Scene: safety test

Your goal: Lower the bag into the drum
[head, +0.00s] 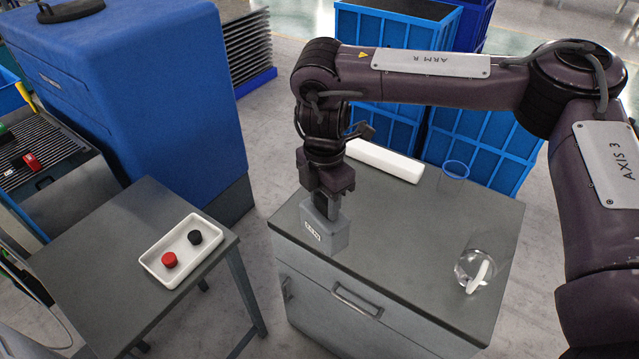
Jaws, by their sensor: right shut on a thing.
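My right gripper (326,194) points down over the grey cabinet top and is shut on the upper part of a grey, box-shaped thing (325,233) with a small white label. This thing is upright over the left part of the cabinet top; I cannot tell whether it touches the surface. It does not look clearly like a bag, and no other bag shows. I see nothing that is clearly a drum. My left gripper is not in view.
The cabinet top (400,245) also bears a white block (385,161), a clear blue-rimmed cup (455,170) and a glass vessel (474,268) with a white piece. Left, a table holds a white tray (190,250) with red and black caps. Blue crates (470,150) stand behind.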

